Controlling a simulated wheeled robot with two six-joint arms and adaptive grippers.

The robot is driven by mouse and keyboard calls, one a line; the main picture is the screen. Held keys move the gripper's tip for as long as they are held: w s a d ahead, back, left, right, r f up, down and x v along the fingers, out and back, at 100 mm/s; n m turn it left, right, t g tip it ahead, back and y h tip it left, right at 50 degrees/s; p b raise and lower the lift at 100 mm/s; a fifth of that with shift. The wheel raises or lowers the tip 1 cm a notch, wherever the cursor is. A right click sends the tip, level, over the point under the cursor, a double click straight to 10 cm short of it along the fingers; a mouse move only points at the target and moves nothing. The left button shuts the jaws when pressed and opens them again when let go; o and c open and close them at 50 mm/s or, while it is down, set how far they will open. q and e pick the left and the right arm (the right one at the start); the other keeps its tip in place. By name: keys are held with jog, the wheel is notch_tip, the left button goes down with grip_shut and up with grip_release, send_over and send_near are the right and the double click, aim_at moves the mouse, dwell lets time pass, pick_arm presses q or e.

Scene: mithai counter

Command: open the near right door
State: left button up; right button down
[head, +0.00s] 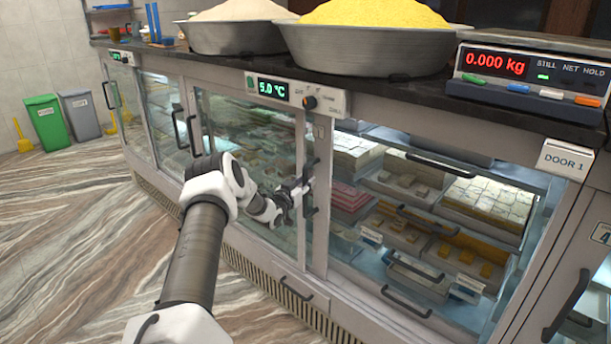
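The glass-fronted sweets counter runs from the left back to the near right. A dark upright handle (309,188) is on the frame post between the hazy glass pane (250,160) and the near right bay. My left gripper (300,192) is at this handle, seen from behind; its fingers are small and partly hidden, so I cannot tell whether they are closed around it. The near right bay shows trays of sweets (410,185) clearly; I cannot tell whether glass covers it. Another dark handle (567,306) is on the panel at the far right. My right gripper is not in view.
Two metal bowls (370,48) (232,38) and a scale (530,82) stand on the dark countertop. A "DOOR 1" sign (565,160) hangs on the right frame. Green (47,122) and grey (79,115) bins stand at the back left.

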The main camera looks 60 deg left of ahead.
pick_arm(q)
jog(key=shift+r, duration=0.1)
notch_tip(320, 180, up, 10)
jog(key=shift+f, duration=0.1)
dwell(0.5)
dwell(0.4)
